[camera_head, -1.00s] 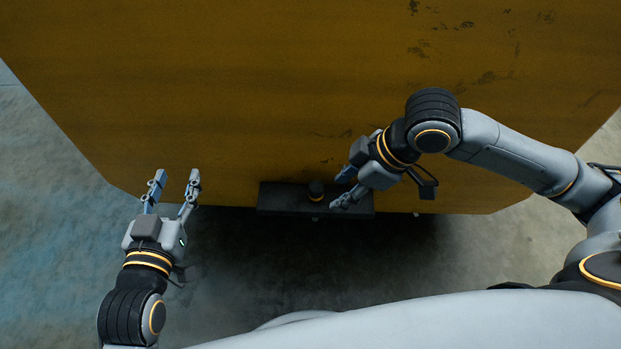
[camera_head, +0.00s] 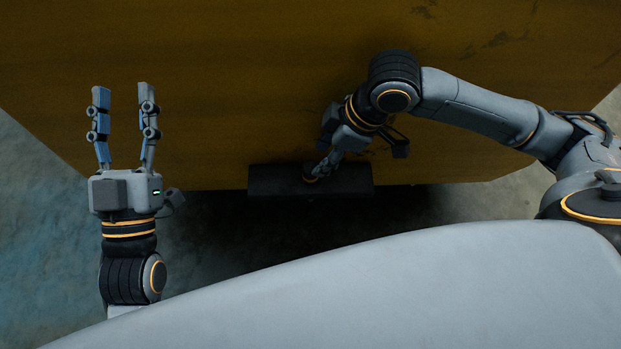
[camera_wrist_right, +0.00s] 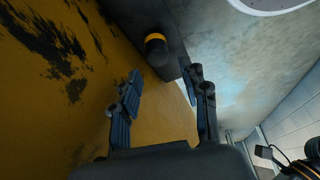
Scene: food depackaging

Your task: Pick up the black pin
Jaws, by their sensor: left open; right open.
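The black pin (camera_head: 310,177) is a short dark cylinder with an orange band. It stands on a dark ledge (camera_head: 350,183) at the foot of the yellow-brown panel and is partly hidden by my right gripper in the head view. In the right wrist view the pin (camera_wrist_right: 157,52) is just beyond the fingertips. My right gripper (camera_head: 322,164) is open at the pin, its fingers (camera_wrist_right: 165,85) spread and not closed on it. My left gripper (camera_head: 124,92) is open and empty, well to the left, with its fingers pointing up the picture.
The large yellow-brown panel (camera_head: 230,90) fills the area behind the ledge, with dark worn patches. The grey floor (camera_head: 40,230) is clear at the left. In the wrist view the panel (camera_wrist_right: 60,110) runs close beside one finger.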

